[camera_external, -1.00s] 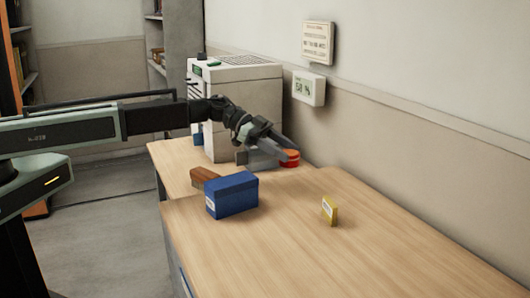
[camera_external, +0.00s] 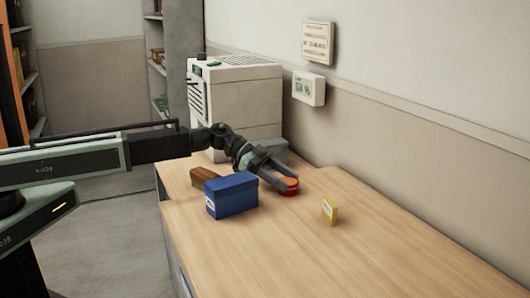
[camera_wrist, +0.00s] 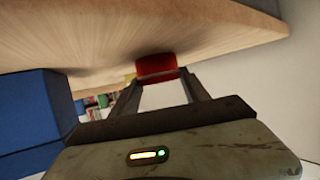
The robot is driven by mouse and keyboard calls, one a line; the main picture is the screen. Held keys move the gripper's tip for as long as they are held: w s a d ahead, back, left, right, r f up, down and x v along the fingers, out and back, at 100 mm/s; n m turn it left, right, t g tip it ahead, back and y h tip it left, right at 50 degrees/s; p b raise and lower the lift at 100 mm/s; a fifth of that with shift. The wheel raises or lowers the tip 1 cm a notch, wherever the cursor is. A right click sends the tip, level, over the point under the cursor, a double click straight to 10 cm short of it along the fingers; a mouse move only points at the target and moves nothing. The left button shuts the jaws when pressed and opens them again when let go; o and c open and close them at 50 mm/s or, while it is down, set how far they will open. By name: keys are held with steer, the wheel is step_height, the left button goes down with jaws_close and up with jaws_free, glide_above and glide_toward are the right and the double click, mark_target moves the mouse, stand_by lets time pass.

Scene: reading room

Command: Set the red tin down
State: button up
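The red tin (camera_external: 290,191) is at the tips of my gripper (camera_external: 286,182), low over the wooden table, behind and to the right of the blue box. In the wrist view the red tin (camera_wrist: 155,67) sits between the two fingertips (camera_wrist: 156,76), close against the tabletop, with a dark shadow beside it. The fingers appear shut on its sides. I cannot tell for sure whether the tin touches the wood.
A blue box (camera_external: 232,197) stands left of the tin, with a brown block (camera_external: 203,176) behind it. A yellow box (camera_external: 330,210) stands to the right. A grey object (camera_external: 274,148) and a white machine (camera_external: 236,105) are behind. The front tabletop (camera_external: 300,255) is clear.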

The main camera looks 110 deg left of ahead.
steer(key=o, duration=0.4)
steer(key=shift+c, duration=0.2)
steer(key=shift+r, duration=0.2)
steer(key=p+v, duration=0.5)
steer(key=v, duration=0.6)
steer(key=shift+s, duration=0.25)
steer(key=shift+s+a, duration=0.15)
steer(key=shift+s, duration=0.1)
